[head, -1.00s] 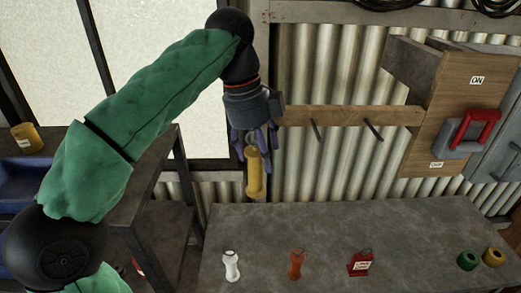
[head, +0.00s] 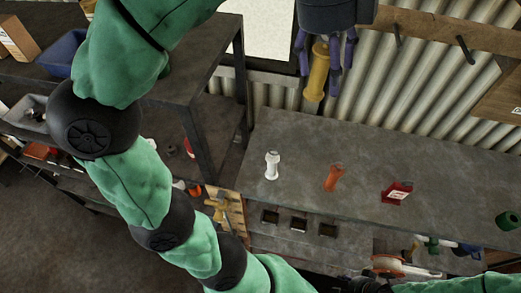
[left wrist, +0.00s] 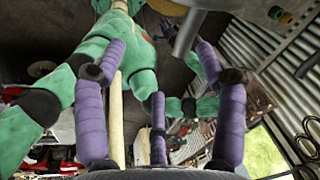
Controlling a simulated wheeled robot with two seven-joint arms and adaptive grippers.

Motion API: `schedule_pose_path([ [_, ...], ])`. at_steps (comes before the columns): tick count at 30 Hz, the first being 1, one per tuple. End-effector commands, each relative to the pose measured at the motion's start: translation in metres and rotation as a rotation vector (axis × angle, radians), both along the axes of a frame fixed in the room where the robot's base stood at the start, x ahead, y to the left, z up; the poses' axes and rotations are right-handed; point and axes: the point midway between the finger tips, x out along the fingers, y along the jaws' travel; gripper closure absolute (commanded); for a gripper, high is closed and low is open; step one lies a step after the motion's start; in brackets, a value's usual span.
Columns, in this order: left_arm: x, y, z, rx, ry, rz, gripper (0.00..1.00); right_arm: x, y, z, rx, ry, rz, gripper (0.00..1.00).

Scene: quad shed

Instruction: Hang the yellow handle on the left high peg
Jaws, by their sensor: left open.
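The yellow handle (head: 316,72) hangs upright below my left gripper (head: 326,58), among its purple fingers, in front of the corrugated wall. The fingers are open around its upper part, and I cannot tell whether they touch it. The gripper hides the handle's top and the wall behind it, so I cannot see whether a peg carries the handle. Two dark pegs, one nearer (head: 397,36) and one farther right (head: 464,50), stick out bare from the wooden rail (head: 430,28). In the left wrist view the purple fingers (left wrist: 158,105) are spread.
On the grey bench (head: 300,140) below stand a white handle (head: 272,165), an orange handle (head: 333,178), a red tagged item (head: 396,192) and a green ring (head: 509,221). A dark shelf unit (head: 215,60) with a blue bin (head: 62,52) is at the left.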

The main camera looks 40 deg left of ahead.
Motion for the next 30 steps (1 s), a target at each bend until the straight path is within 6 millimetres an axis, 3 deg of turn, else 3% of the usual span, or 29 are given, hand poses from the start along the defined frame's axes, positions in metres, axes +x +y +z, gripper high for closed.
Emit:
schedule_pose_path([
  [6, -0.027, -0.016, 0.003, 0.001, -0.001, -0.005, 0.29, 0.000, 0.000, -0.001, 0.000, 0.000, 0.000, 0.60],
  [30, -0.028, 0.036, -0.122, 0.080, 0.029, -0.028, 0.29, 0.000, 0.000, -0.077, 0.000, 0.000, 0.000, 0.60],
])
